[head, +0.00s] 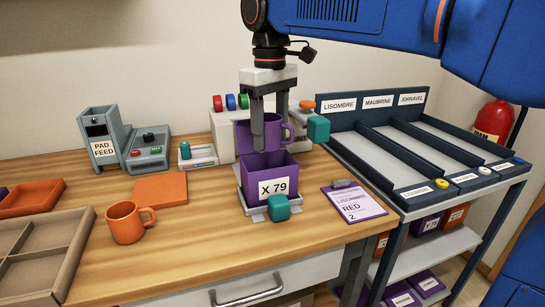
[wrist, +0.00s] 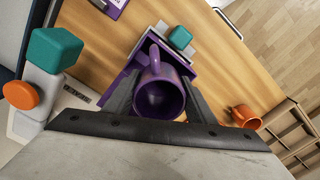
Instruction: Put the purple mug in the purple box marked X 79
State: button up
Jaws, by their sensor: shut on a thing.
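The purple mug (head: 243,135) is held upright by my gripper (head: 270,144), which is shut on it with a finger on the near side. Its handle points right in the head view. In the wrist view the mug (wrist: 160,97) shows its open mouth between the two fingers (wrist: 158,100). The purple box (head: 270,185) has a white X 79 label and stands open on a grey holder on the bench, just below the mug. In the wrist view part of the box (wrist: 125,78) shows behind the mug. The inside of the box is mostly hidden.
An orange mug (head: 126,222) and an orange pad (head: 160,189) are on the bench at left. A purple clipboard (head: 354,200) lies right of the box. Teal blocks (head: 279,207) are by the holder and at the machine (head: 318,129). A sloped rack (head: 420,150) stands at right.

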jog(key=shift+f, duration=2.45)
jog(key=shift+f, duration=0.15)
jog(key=o, duration=0.9)
notch_tip(320, 180, up, 12)
